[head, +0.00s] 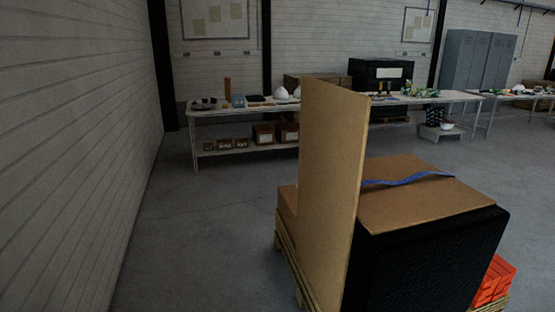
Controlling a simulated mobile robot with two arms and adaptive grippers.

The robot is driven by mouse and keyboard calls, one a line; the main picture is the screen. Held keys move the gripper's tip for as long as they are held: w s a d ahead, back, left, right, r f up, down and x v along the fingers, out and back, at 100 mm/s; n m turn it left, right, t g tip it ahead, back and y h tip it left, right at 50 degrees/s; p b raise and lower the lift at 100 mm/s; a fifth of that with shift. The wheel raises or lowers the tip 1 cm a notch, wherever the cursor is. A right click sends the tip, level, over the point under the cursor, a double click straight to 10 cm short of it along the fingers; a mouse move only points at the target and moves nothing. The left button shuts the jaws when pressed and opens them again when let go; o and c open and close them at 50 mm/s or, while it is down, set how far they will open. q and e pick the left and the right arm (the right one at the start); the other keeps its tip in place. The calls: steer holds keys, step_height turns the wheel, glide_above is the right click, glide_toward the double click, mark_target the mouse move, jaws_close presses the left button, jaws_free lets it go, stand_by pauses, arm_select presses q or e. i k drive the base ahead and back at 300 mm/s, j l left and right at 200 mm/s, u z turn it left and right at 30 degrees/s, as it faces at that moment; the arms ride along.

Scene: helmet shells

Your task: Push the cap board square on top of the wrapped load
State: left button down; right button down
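The wrapped load is a black block (440,258) at the lower right. A flat brown board (420,198), which looks like the cap board, lies on its top. A strip of black shows along the board's near and right edges, so it looks set slightly away from that corner. A blue strap (408,180) lies loosely across the board. A tall tan panel (330,180) stands upright at the left side of the load and hides the board's left end. Neither of my grippers is in view.
A pallet (284,250) shows under the load's left side, with a brown carton (288,203) behind the panel. Orange-red blocks (494,281) sit at the right. A long workbench (235,111) stands behind. Bare floor (205,220) lies between the left wall and the load.

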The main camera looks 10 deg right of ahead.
mark_target(383, 208)
steer(key=i+u, duration=0.15)
steer(key=i, duration=0.65)
steer(key=i+l+u, duration=0.15)
steer(key=i, duration=1.65)
steer(key=i+j+z, duration=0.1)
steer(key=i, duration=0.95)
steer(key=i+z, duration=0.15)
steer(key=i, duration=0.35)
steer(key=i+z, duration=0.1)
steer(key=i, duration=0.35)
steer(key=i+j+z, duration=0.15)
steer(key=i, duration=0.3)
steer(key=i+j+z, duration=0.15)
steer(key=i, duration=0.35)
steer(key=i+z, duration=0.2)
steer(key=z, duration=0.25)
steer(key=i+z, duration=0.2)
steer(key=z, duration=0.2)
steer(key=i+z, duration=0.15)
steer(key=z, duration=0.3)
steer(key=i+j+z, duration=0.15)
steer(key=z, duration=0.3)
steer(key=i+j+z, duration=0.15)
steer(key=z, duration=2.6)
